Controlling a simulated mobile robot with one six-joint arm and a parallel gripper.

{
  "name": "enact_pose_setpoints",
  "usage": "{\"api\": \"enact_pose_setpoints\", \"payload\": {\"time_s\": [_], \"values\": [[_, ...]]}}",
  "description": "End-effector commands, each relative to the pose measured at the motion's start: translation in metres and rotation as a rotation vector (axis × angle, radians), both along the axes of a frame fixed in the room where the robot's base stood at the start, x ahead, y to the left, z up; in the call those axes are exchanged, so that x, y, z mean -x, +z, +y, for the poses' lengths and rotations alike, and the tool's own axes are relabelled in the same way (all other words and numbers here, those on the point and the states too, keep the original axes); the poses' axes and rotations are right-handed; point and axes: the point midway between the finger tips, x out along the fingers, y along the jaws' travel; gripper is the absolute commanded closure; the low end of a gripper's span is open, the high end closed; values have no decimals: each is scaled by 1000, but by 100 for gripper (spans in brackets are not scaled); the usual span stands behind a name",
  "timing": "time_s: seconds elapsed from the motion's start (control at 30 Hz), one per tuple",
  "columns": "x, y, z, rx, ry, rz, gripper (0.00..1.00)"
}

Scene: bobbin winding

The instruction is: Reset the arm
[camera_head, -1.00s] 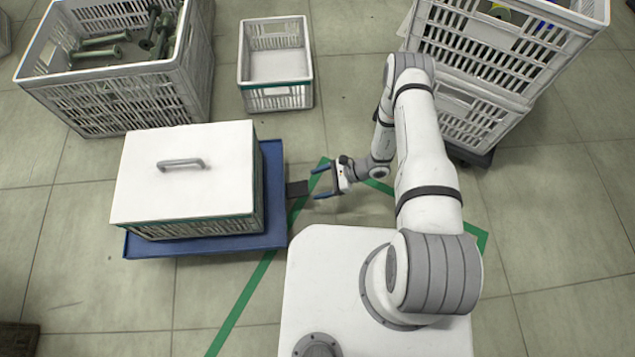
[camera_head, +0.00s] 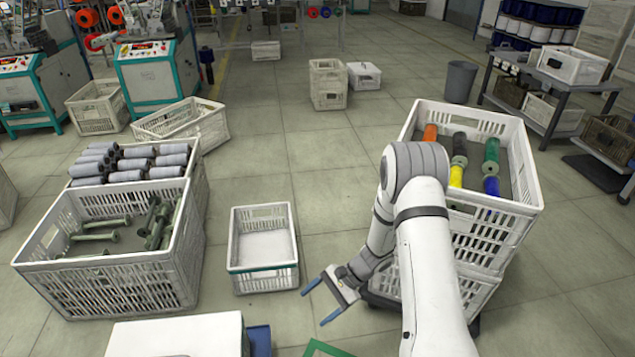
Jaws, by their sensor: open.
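My gripper (camera_head: 322,299) is open and empty. Its two blue fingers point left, over the floor between the small white crate and the white crate stack at the right. My white and grey arm (camera_head: 432,255) reaches up from the bottom edge. Most of my base is out of view.
The small white crate (camera_head: 233,250) looks empty. A large crate (camera_head: 105,287) at left holds green bobbins; another behind holds grey spools (camera_head: 145,162). The right crate (camera_head: 530,195) holds coloured bobbins. A white lidded box (camera_head: 175,337) shows at the bottom. The middle floor is clear.

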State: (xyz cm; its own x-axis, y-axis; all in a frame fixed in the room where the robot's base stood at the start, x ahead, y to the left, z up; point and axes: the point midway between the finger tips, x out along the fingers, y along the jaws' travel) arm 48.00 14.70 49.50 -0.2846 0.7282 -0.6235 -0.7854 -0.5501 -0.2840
Motion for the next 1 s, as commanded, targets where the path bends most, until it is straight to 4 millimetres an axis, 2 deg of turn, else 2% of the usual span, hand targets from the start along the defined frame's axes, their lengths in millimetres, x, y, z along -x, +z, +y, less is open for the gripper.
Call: {"api": "enact_pose_setpoints", "payload": {"time_s": [0.03, 0.2, 0.4, 0.7, 1.0], "values": [[-1, 42, -4, 16, 37, -42, 24], [8, 135, -20, 78, 156, -160, 24], [29, 236, -40, 170, 290, -301, 24], [77, 368, -77, 344, 467, -510, 24], [133, 474, -116, 556, 613, -713, 24]]}}
